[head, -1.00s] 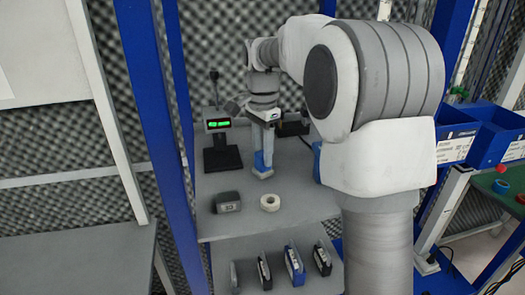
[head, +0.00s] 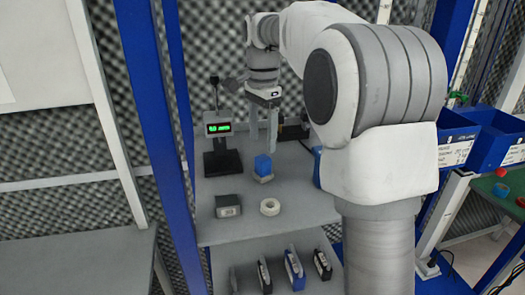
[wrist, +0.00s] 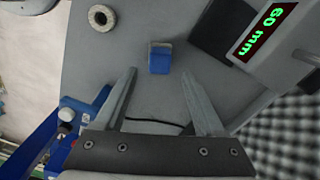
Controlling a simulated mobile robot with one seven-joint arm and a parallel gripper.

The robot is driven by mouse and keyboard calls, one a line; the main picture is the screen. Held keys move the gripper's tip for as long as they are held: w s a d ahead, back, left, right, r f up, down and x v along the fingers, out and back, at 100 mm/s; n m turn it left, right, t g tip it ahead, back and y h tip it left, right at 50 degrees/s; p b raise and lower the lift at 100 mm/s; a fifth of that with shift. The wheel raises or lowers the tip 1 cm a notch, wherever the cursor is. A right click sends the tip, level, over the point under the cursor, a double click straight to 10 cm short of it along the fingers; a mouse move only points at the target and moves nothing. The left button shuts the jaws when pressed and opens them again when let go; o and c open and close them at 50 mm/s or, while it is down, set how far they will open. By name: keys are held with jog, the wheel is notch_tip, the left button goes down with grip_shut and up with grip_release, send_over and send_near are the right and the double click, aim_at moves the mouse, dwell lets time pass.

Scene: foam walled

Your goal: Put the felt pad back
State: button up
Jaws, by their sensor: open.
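A small blue block with a pale grey part (head: 263,166) stands on the upper shelf, in front of the display stand. It also shows in the wrist view (wrist: 160,59), beyond the fingertips. Which object is the felt pad I cannot tell for certain; nothing is labelled so legibly. My gripper (head: 264,147) hangs above and just behind the block, fingers pointing down. In the wrist view my gripper (wrist: 162,82) is open, its fingers apart with nothing between them.
A stand with a green display (head: 218,128) is at the left; the wrist view reads "60 mm" (wrist: 268,32). A dark grey labelled block (head: 227,205) and pale ring (head: 270,207) sit at the shelf front. Several slim upright items (head: 294,267) stand below. Blue bins (head: 493,138) are right.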

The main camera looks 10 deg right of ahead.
aim_at(262, 158)
notch_tip(262, 158, up, 6)
jog(key=s+n+t, duration=0.3)
jog(key=s+n, duration=0.4)
jog(key=s, duration=0.7)
jog(key=s+f+n+t+b, duration=0.1)
jog(key=s+f+n, duration=0.5)
jog(key=s+f, duration=0.6)
jog(key=shift+s+t+b, duration=0.3)
jog(key=shift+s+t, duration=0.3)
jog(key=shift+t, duration=0.2)
jog(key=c, duration=0.4)
jog(key=shift+o, duration=0.2)
jog(key=shift+d, duration=0.2)
